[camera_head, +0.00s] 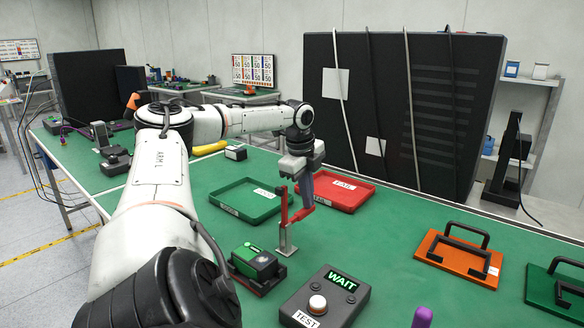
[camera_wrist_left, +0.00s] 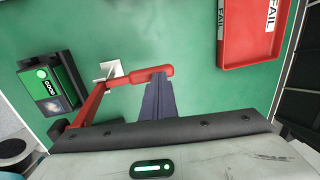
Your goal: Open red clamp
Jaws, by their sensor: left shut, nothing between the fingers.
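The red clamp (camera_head: 285,210) stands on a metal post on the green bench, with a red handle reaching to the right. In the left wrist view the clamp's red handle (camera_wrist_left: 153,74) ends in a thick grip beside my fingers. My left gripper (camera_head: 304,200) is shut, with its fingers pointing down at the handle. In the left wrist view the left gripper (camera_wrist_left: 158,88) has its fingertips at the handle; I cannot tell if they touch it. My right gripper is not in view.
A black and green device (camera_head: 256,262) sits left of the clamp's base. A test box (camera_head: 336,293) reading WAIT is in front. A green tray (camera_head: 243,203) and a red FAIL tray (camera_head: 345,192) lie behind. An orange plate with a black handle (camera_head: 455,256) lies right.

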